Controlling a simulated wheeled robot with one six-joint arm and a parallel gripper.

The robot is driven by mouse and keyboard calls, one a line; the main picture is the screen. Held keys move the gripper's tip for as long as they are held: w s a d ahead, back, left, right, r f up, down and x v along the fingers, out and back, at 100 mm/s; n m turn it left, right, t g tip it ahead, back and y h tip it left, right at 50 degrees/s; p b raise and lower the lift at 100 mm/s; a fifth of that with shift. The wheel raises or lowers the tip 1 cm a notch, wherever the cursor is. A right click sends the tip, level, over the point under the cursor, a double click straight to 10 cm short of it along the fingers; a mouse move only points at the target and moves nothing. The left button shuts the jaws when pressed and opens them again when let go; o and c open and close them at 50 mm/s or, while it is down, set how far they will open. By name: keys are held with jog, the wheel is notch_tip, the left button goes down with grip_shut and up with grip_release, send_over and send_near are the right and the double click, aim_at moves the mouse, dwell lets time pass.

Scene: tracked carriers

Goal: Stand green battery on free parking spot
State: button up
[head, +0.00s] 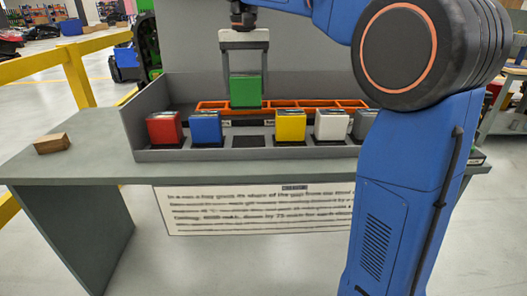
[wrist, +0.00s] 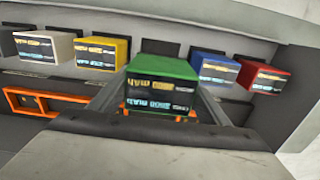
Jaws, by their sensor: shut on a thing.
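My gripper (head: 246,80) is shut on the green battery (head: 246,91) and holds it upright above the grey tray. In the wrist view the green battery (wrist: 162,85) sits between the two fingers. In the head view, the free parking spot (head: 253,141) is a bare dark pad in the front row, between the blue battery (head: 206,128) and the yellow battery (head: 291,126). The green battery appears above and behind that pad. Its exact height over the tray cannot be told.
The red battery (head: 164,129) stands left of the blue one. The white battery (head: 332,125) and a grey battery (head: 365,124) stand right of the yellow one. An orange rack (head: 286,104) lies behind the row. A wooden block (head: 51,143) lies on the table (head: 95,160).

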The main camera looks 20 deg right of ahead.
aim_at(248, 106)
jog(key=f, duration=0.6)
jog(key=shift+s+d+f, duration=0.1)
jog(key=shift+s+f, duration=0.2)
jog(key=shift+f, duration=2.35)
jog(key=shift+f, duration=0.1)
jog(key=o, duration=1.8)
jog(key=shift+c, duration=0.2)
notch_tip(248, 106, up, 12)
jog(key=shift+r, duration=0.1)
